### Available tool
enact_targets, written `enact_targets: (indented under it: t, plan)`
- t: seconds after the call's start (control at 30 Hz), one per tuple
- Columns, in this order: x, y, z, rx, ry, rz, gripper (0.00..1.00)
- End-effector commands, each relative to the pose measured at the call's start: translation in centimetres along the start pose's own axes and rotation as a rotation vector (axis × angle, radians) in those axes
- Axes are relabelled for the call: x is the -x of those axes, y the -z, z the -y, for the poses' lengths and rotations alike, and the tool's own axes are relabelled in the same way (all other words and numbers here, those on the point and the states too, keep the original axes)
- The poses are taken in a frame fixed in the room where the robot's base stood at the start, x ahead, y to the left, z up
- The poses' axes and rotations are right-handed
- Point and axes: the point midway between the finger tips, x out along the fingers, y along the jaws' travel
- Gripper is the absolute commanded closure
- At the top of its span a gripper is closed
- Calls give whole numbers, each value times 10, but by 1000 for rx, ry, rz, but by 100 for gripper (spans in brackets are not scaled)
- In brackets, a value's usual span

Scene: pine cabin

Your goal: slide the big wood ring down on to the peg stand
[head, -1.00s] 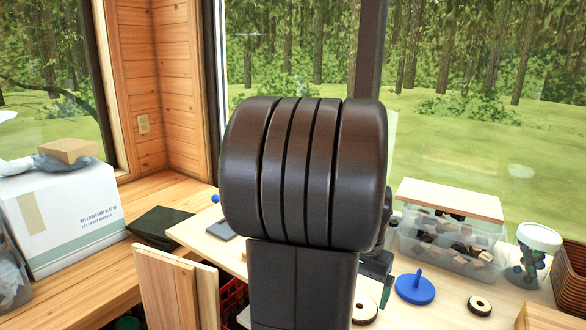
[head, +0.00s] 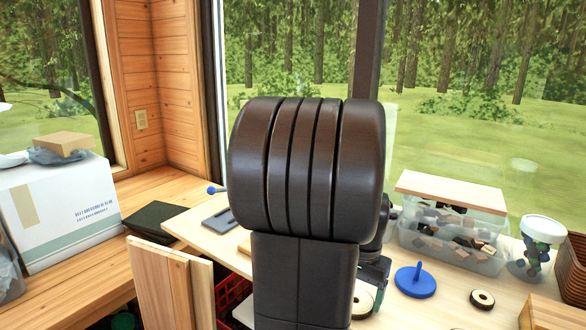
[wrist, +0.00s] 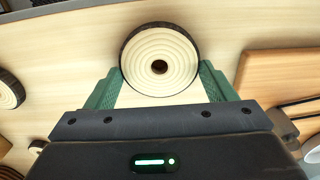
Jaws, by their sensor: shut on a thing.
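The big wood ring (wrist: 160,60), pale with dark bark around its rim and a centre hole, sits between the two green fingers of my gripper (wrist: 160,85) in the wrist view. The gripper is shut on it. In the head view my gripper (head: 374,270) is mostly hidden behind my arm. A pale ring edge shows just below it; I cannot tell whether this is the held ring. The blue peg stand (head: 415,283), a round base with one upright peg, stands on the table to the right of my gripper, apart from it. It does not show in the wrist view.
A small wood ring (head: 482,299) lies right of the stand. Behind are a lidded clear bin (head: 452,240) and a jar (head: 538,250). A wood block (head: 540,314) is at front right. Another bark-edged piece (wrist: 8,90) shows in the wrist view. My arm blocks the middle.

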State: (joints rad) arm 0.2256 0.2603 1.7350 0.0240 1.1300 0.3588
Motion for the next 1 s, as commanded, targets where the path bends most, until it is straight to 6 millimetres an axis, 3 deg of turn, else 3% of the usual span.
enact_targets:
  t: [0.8, 1.0]
  plan:
    - [62, 0, -1, 0, 1, -1, 50]
    - [66, 0, -1, 0, 1, -1, 50]
